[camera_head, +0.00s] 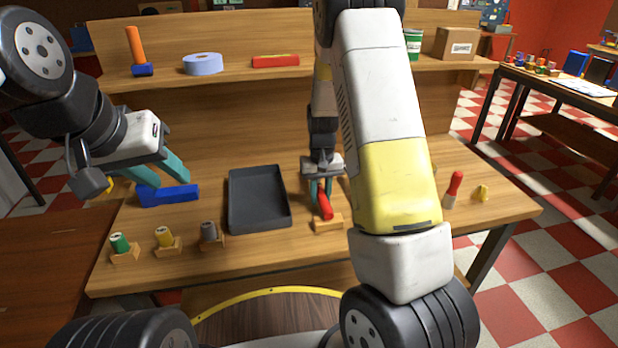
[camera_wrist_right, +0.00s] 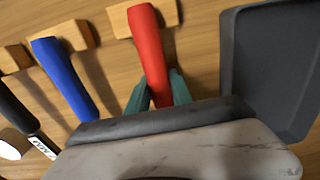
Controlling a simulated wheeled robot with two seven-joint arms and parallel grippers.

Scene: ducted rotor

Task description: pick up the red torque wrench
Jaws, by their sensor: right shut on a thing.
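The wrench's lower part is hidden behind the gripper in the wrist view. My left gripper (camera_head: 161,174) is open and empty, above a blue block-like object (camera_head: 168,195) at the left.
A dark tray (camera_head: 259,225) lies left of the wrench. Green (camera_head: 120,243), yellow (camera_head: 164,236) and grey (camera_head: 208,231) pieces stand in wooden holders at front left. A blue-handled tool (camera_wrist_right: 65,75) is beside the wrench. A red-and-white item (camera_head: 454,188) stands at right.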

